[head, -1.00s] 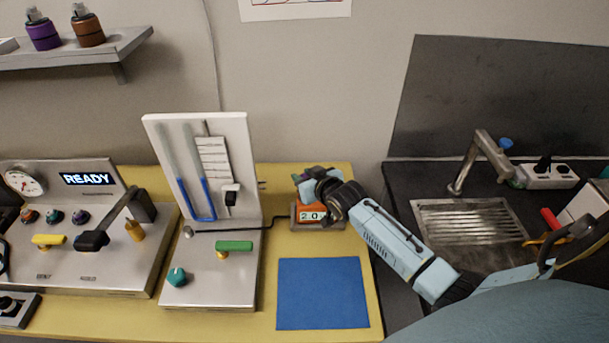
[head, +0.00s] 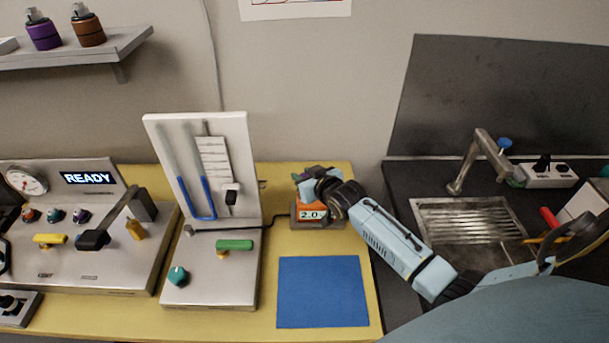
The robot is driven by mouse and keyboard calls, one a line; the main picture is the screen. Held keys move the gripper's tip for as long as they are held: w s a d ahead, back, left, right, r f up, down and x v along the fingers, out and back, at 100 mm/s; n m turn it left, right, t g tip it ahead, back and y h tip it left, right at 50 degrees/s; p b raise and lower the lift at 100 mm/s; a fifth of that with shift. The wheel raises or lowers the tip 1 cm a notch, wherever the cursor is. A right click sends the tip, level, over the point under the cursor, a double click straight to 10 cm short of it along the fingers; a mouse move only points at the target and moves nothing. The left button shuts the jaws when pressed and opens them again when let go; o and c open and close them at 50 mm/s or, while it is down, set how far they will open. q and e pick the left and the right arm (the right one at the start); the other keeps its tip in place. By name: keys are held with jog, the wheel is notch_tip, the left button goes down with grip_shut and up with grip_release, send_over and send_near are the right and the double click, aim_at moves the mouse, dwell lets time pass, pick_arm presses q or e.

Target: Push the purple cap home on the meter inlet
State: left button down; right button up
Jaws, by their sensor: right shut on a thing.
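A small orange meter (head: 308,213) with a white "2.0" readout sits on a grey base towards the back right of the yellow mat. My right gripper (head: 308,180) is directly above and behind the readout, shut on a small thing. That thing is mostly hidden by the fingers; it seems to be the purple cap, of which only a dark purplish edge shows. I cannot see the meter inlet or tell whether the cap touches it. My left gripper is out of view.
A white panel with blue-filled tubes (head: 205,165) stands left of the meter, and a black hose runs between them. A blue mat (head: 322,292) lies clear in front. A grey control console (head: 85,245) is at far left, a sink (head: 470,222) at right.

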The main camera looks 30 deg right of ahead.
jog(key=shift+p, duration=0.3)
jog(key=shift+f+b, duration=0.95)
jog(key=shift+f, duration=0.5)
jog(key=shift+f, duration=0.35)
jog(key=o, duration=1)
jog(key=shift+o, duration=0.2)
jog(key=p+v, duration=0.1)
jog(key=v, duration=1.2)
jog(key=shift+s+r, duration=0.15)
jog(key=shift+a, duration=0.1)
